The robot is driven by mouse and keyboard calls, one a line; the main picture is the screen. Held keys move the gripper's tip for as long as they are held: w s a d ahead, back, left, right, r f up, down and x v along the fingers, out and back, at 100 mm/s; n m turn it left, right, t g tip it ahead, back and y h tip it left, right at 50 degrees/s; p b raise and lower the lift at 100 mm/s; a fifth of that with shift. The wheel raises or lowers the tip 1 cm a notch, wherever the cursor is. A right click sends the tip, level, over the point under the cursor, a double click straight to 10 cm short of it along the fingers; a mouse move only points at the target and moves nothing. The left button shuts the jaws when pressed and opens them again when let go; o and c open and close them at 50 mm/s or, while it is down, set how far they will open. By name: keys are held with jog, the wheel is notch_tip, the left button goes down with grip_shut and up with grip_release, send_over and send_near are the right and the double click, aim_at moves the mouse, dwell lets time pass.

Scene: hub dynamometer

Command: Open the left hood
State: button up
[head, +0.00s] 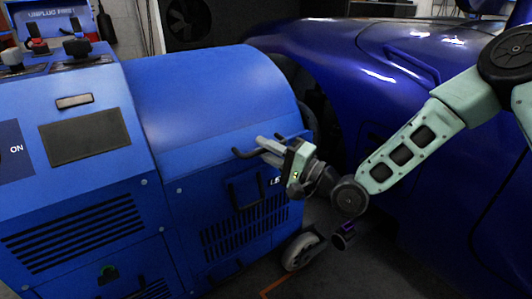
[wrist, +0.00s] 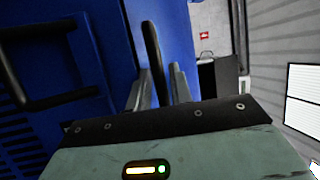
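The left hood (head: 215,95) is a curved blue cover on the blue machine in the head view, and it looks closed. A black bar handle (head: 242,154) sticks out at its lower front edge. My gripper (head: 268,145) is at this handle, reaching in from the right. In the wrist view the black handle (wrist: 153,50) runs between the two grey fingers of my gripper (wrist: 160,88). The fingers are apart, with a gap visible between the bar and the right finger. The head view hides part of the handle behind my gripper.
A second black handle (head: 245,190) sits lower on the machine front; it also shows in the wrist view (wrist: 50,103). A caster wheel (head: 302,251) stands at the machine's lower right. A glossy dark-blue car (head: 390,60) fills the right side. Dark floor shows between them.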

jog(key=shift+w+a, duration=0.1)
jog(key=shift+a, duration=0.05)
grip_shut()
jog(key=shift+r, duration=0.15)
